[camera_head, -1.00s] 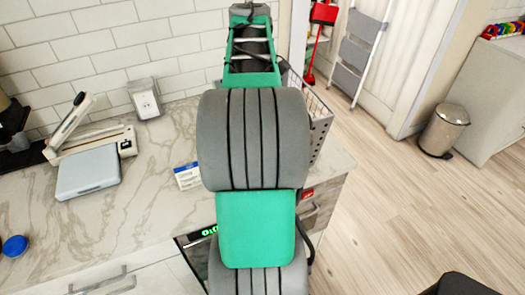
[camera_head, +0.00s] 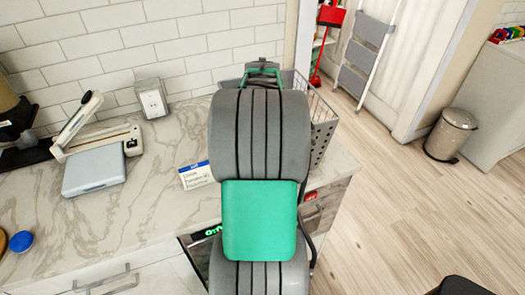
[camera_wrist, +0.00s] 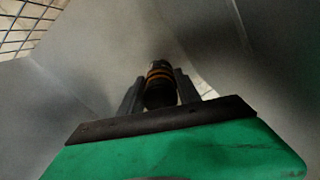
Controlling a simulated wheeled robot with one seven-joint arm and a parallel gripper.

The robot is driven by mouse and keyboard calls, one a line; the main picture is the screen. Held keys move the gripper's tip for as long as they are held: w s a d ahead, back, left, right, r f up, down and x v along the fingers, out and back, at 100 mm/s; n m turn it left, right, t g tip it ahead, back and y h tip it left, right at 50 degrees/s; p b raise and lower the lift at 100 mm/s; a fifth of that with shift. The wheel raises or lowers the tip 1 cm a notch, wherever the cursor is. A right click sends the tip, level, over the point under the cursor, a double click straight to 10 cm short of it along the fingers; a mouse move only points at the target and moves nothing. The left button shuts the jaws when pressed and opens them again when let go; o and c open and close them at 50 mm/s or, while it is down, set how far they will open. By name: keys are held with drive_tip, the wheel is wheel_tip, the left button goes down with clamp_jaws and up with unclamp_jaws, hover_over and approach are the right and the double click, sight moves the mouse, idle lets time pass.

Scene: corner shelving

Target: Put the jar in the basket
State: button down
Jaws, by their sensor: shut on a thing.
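My gripper (camera_wrist: 160,92) is in the lower middle of the wrist view, with its dark fingers shut on the jar (camera_wrist: 160,80). The jar is small and dark with orange-brown bands. Grey walls surround it in the wrist view, with wire mesh at the upper left, so it appears to be within the basket (camera_wrist: 75,72). I cannot tell whether the jar touches the bottom. In the head view the grey basket (camera_head: 322,130), with wire and perforated sides, stands at the counter's right end. My arm hides much of it, along with the jar and my fingers.
The marble counter (camera_head: 130,205) holds a paper trimmer (camera_head: 95,165), a blue lid (camera_head: 21,241), a blue-and-white box (camera_head: 196,175) and a socket box (camera_head: 151,99). A tiled wall stands behind. Open wooden floor and a bin (camera_head: 450,133) lie to the right.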

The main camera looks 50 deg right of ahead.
drive_tip(key=shift+f, duration=0.2)
drive_tip(key=c, duration=0.8)
unclamp_jaws()
drive_tip(key=shift+c, duration=0.2)
drive_tip(key=shift+r, duration=0.1)
wheel_tip(320, 180, up, 12)
drive_tip(key=shift+r+b, duration=0.15)
drive_tip(key=shift+b, duration=0.3)
